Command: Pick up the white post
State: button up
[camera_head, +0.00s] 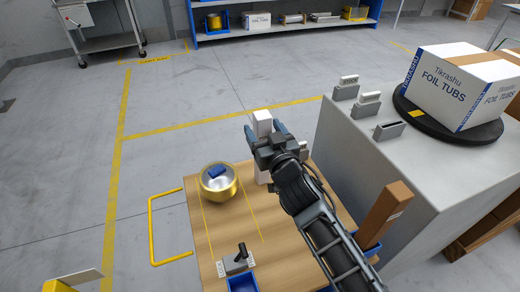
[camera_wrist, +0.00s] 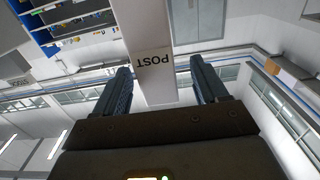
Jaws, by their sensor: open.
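The white post (camera_head: 262,122) stands upright at the far edge of the wooden table. Its top shows above my gripper (camera_head: 265,131), and a lower part shows below it. In the wrist view the post (camera_wrist: 148,35) carries an upside-down "POST" label and passes between the two blue-grey fingers of my gripper (camera_wrist: 161,78). The fingers are open, with a gap on each side of the post. My wrist hides part of the post in the head view.
A small lever fixture (camera_head: 238,262) is near the front. A grey cabinet (camera_head: 380,185) with a box (camera_head: 465,85) on a black turntable stands close on the right.

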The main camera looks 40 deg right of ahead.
jog(key=x, duration=0.4)
jog(key=shift+d+r+p, duration=0.1)
jog(key=shift+r+p, duration=0.05)
jog(key=shift+p, duration=0.2)
grip_shut()
dwell(0.4)
